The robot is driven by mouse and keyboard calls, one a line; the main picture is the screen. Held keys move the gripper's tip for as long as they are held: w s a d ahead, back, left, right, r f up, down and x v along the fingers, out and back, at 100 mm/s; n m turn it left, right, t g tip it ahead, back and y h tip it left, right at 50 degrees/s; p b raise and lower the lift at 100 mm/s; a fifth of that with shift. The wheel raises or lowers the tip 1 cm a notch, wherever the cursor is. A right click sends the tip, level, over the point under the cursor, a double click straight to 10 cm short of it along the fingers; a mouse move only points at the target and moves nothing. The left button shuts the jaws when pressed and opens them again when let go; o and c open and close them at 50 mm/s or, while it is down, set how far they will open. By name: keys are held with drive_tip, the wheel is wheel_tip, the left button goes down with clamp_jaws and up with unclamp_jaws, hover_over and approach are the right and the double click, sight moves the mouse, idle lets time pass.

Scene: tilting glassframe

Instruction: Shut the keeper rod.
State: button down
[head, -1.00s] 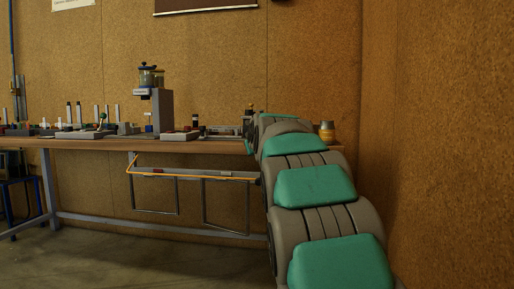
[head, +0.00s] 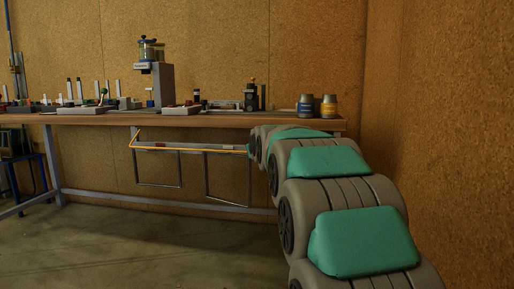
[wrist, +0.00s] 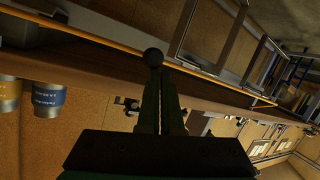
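The orange rod, which I take to be the keeper rod (head: 185,150), runs along a grey rail under the front edge of the workbench. Its left end bends up toward the bench. It also shows in the wrist view (wrist: 110,38) as a slanting orange line. My gripper (wrist: 158,68) is near this rod, its two dark green fingers close together. A black ball (wrist: 153,57) shows at the fingertips; I cannot tell whether they grip it or whether it belongs to the rod. In the head view my arm hides the rod's right end and my gripper.
Two thin metal frames (head: 181,171) hang below the rail. The workbench (head: 100,119) carries several fixtures and two jars (head: 328,106) at its right end. The floor in front is clear. A corkboard wall stands close on the right.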

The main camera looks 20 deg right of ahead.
drive_tip(key=shift+a+f+g, duration=0.5)
drive_tip(key=shift+a+f, duration=0.15)
drive_tip(key=shift+f, duration=1.75)
wheel_tip(320, 180, up, 6)
drive_tip(key=a+p, duration=0.1)
drive_tip(key=s+a+f+g+y+p, duration=0.1)
drive_tip(key=s+a+f+g+p, duration=0.1)
drive_tip(key=s+a+f, duration=0.45)
drive_tip(key=s+a+f+g+y+p, duration=0.1)
drive_tip(key=s+a+f+g+p, duration=0.2)
drive_tip(key=s, duration=0.7)
drive_tip(key=s+a+f+g+y+p, duration=0.1)
drive_tip(key=s+a+f+g+p, duration=0.15)
drive_tip(key=s+f, duration=0.5)
drive_tip(key=s+a+f+g+p, duration=0.1)
drive_tip(key=s+a+g, duration=0.1)
drive_tip(key=s, duration=0.7)
drive_tip(key=s+a+f+g+p, duration=0.1)
drive_tip(key=s+a+g, duration=0.1)
drive_tip(key=s, duration=0.7)
drive_tip(key=s+a+f+g+y+p, duration=0.1)
drive_tip(key=s+a+g+p, duration=0.1)
drive_tip(key=s, duration=0.7)
drive_tip(key=shift+s+a+f+g, duration=0.15)
drive_tip(key=shift+s+a+g, duration=0.25)
drive_tip(key=shift+g, duration=0.25)
